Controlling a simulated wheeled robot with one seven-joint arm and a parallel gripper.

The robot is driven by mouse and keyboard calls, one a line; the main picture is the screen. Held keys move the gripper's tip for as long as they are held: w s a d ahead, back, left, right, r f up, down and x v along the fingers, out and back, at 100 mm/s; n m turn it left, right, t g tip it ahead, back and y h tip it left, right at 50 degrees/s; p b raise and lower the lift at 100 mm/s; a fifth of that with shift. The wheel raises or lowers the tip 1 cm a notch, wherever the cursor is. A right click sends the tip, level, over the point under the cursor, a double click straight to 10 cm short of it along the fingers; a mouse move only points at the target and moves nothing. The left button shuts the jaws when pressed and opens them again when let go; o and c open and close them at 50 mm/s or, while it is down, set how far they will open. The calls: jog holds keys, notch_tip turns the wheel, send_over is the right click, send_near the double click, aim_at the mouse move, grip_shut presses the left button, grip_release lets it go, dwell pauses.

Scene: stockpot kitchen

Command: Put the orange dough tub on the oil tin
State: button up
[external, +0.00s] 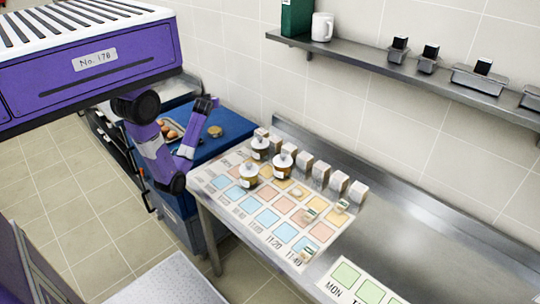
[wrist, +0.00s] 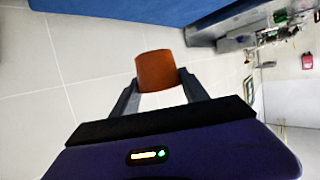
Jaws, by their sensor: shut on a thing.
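The orange dough tub (wrist: 156,70) is in the wrist view, between the two dark fingers of my gripper (wrist: 159,82). My gripper is shut on it, one finger at each side. Pale floor tiles show behind the tub. I cannot make out the tub in the external view, where my purple arm (external: 154,158) stands by the blue cabinet. I cannot surely pick out the oil tin; a dark green box (external: 297,17) on the wall shelf may be it.
The blue cabinet top (external: 232,124) carries a tray of brown round items (external: 170,130) and a small gold-brown round thing (external: 215,131). The steel counter (external: 420,222) holds a coloured chart, jars and pale blocks. A white mug (external: 322,27) stands on the shelf.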

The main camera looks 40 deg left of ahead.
notch_tip(320, 180, down, 13)
jog(key=shift+f, duration=0.15)
dwell(0.4)
jog(key=shift+f+b, duration=0.2)
jog(key=shift+b, duration=0.15)
jog(key=o, duration=1.4)
jog(key=shift+o, duration=0.2)
jog(key=shift+r, duration=0.1)
jog(key=shift+r+p, duration=0.25)
jog(key=shift+p, duration=0.1)
jog(key=b+v, duration=0.1)
jog(key=v, duration=1.1)
jog(key=shift+b, duration=0.35)
jog(key=shift+f, duration=0.15)
